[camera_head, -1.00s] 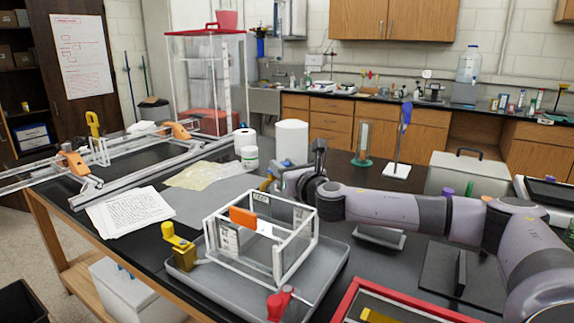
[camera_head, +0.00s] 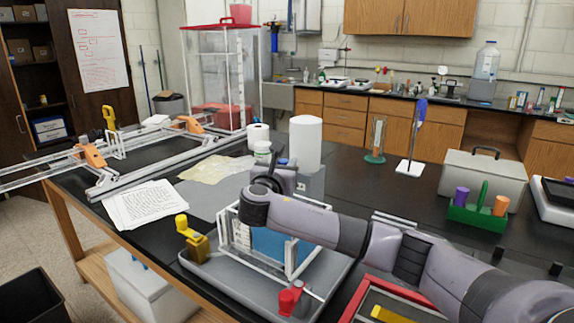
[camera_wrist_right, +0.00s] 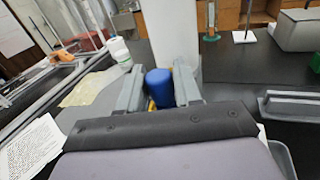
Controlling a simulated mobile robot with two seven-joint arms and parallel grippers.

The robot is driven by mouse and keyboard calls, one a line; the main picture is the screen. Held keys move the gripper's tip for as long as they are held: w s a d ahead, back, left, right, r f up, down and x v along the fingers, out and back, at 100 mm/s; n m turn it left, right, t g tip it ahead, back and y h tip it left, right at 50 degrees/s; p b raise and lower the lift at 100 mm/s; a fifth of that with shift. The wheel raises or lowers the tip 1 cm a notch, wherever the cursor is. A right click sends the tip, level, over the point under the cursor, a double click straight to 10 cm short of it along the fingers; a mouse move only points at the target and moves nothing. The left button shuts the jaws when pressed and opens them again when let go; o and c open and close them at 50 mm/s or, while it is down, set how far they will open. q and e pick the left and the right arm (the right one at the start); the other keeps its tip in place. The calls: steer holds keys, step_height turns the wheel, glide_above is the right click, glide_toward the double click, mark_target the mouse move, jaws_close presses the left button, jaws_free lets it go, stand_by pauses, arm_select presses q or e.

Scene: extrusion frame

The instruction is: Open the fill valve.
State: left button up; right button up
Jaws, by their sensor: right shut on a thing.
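A clear tank with white edges (camera_head: 228,240) stands in the grey tray, and a blue fill shows inside it. My right gripper (camera_wrist_right: 158,78) is shut on a blue valve knob (camera_wrist_right: 158,88), with a bit of yellow below it. In the head view the right gripper (camera_head: 290,176) is behind the tank, and only a speck of blue shows there. My arm hides much of the tank's top and right side. A yellow valve (camera_head: 191,238) is at the tray's left, and a red valve (camera_head: 290,297) is at its front. My left gripper is not in view.
The grey tray (camera_head: 213,279) lies on the black bench. A white roll (camera_head: 305,143) stands just behind the right gripper. Papers (camera_head: 145,204) lie left. A green rack (camera_head: 478,214) and a grey case (camera_head: 485,180) stand right. A red-rimmed tray (camera_head: 352,294) is in front.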

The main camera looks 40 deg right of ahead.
mark_target(282, 160)
steer(key=shift+w+r+m+g, duration=0.1)
steer(key=shift+r+m+g, duration=0.05)
steer(key=shift+m+g, duration=0.2)
steer(key=o, duration=0.9)
step_height(282, 160, up, 20)
steer(key=shift+b, duration=0.5)
steer(key=shift+c, duration=0.2)
